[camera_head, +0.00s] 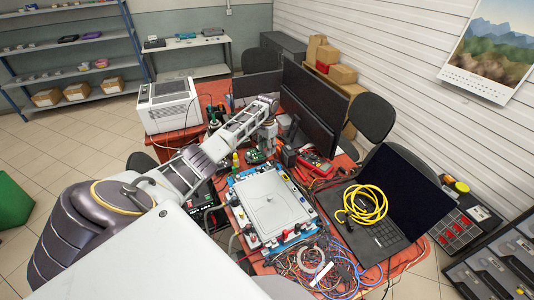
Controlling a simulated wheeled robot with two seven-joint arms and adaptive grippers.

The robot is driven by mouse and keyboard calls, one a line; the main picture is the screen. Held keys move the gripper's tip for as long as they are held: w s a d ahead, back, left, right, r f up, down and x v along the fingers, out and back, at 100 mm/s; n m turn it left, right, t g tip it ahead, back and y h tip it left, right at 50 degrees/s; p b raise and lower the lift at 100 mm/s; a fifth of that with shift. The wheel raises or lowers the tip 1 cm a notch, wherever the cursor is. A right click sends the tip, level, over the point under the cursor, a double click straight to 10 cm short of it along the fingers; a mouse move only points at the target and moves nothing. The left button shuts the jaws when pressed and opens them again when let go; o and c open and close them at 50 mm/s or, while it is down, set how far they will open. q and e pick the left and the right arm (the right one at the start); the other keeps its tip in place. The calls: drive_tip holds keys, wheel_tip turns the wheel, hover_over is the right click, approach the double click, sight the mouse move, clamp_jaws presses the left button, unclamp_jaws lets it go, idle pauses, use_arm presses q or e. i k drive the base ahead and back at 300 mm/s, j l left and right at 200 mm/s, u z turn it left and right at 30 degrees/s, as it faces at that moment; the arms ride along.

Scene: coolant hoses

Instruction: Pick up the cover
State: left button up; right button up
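A flat light-grey cover (272,204) lies on a blue-edged fixture (294,239) in the middle of the red table. The cover looks level, with a raised rim and a small mark near its centre. My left arm comes in from the left and reaches past the far side of the fixture. My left gripper (268,133) points down beyond the cover's far edge, apart from it. It is too small to see whether its fingers are open. My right gripper is not in view.
A laptop (377,234) with a coiled yellow cable (364,204) stands right of the fixture. Tangled wires (318,269) lie in front. Monitors (311,104), a red multimeter (315,163) and a green circuit board (256,156) are behind. A white box-shaped machine (168,106) stands at the back left.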

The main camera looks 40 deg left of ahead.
sight(273, 209)
drive_tip(key=k+j, duration=0.7)
drive_tip(key=k, duration=0.15)
